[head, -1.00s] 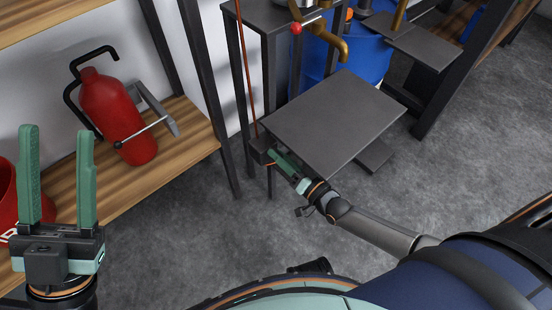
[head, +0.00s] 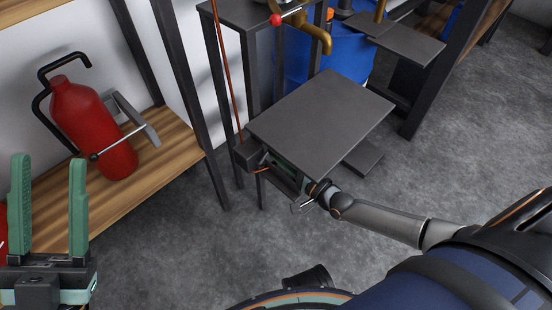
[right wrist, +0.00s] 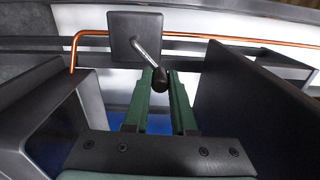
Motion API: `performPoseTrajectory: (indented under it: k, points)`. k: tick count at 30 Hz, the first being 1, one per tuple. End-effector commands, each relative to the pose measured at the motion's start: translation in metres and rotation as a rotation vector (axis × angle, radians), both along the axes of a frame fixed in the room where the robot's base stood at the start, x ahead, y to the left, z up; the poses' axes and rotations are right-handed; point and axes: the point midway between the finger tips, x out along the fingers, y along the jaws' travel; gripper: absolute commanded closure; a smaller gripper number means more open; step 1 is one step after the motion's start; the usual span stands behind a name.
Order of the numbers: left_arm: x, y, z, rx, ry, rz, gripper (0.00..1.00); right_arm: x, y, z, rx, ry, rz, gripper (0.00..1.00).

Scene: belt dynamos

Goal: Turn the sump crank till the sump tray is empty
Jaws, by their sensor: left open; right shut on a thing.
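The sump crank (right wrist: 146,52) shows in the right wrist view as a bent metal arm with a dark brown knob (right wrist: 157,80), on a dark square box (right wrist: 133,38). The box also shows in the head view (head: 246,155), at the left edge of a flat dark panel. My right gripper (right wrist: 159,92) is shut on the knob; in the head view it is partly hidden below the panel's front edge. My left gripper (head: 49,165) is open and empty at the far left. I cannot make out the sump tray or what is in it.
The dark panel (head: 320,110) lies just above my right gripper. A blue drum (head: 345,55) and a brass tap (head: 318,35) are behind it. A copper pipe (right wrist: 230,38) runs behind the crank.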

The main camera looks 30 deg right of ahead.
Motion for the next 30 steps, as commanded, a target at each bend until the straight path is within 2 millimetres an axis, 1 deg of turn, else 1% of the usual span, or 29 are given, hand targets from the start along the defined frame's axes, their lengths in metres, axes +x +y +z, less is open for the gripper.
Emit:
performPoseTrajectory:
  k: [1, 3, 12, 29, 30]
  points:
    - [0.0, 0.0, -0.006, 0.001, 0.001, 0.001, 0.5, 0.003, 0.0, -0.001, 0.032, 0.005, 0.0, 1.0]
    - [0.001, -0.001, -0.009, 0.004, 0.003, 0.004, 0.5, 0.003, -0.002, -0.003, 0.074, 0.02, 0.001, 1.0]
    - [0.002, -0.001, -0.017, 0.001, 0.008, 0.013, 0.5, 0.004, -0.004, -0.006, 0.186, 0.062, 0.002, 1.0]
    - [0.002, -0.002, -0.018, 0.005, 0.007, 0.013, 0.5, 0.004, -0.003, -0.006, 0.215, 0.07, 0.004, 1.0]
    - [0.002, -0.002, -0.018, 0.005, 0.007, 0.012, 0.5, 0.004, -0.003, -0.006, 0.215, 0.07, 0.004, 0.74]
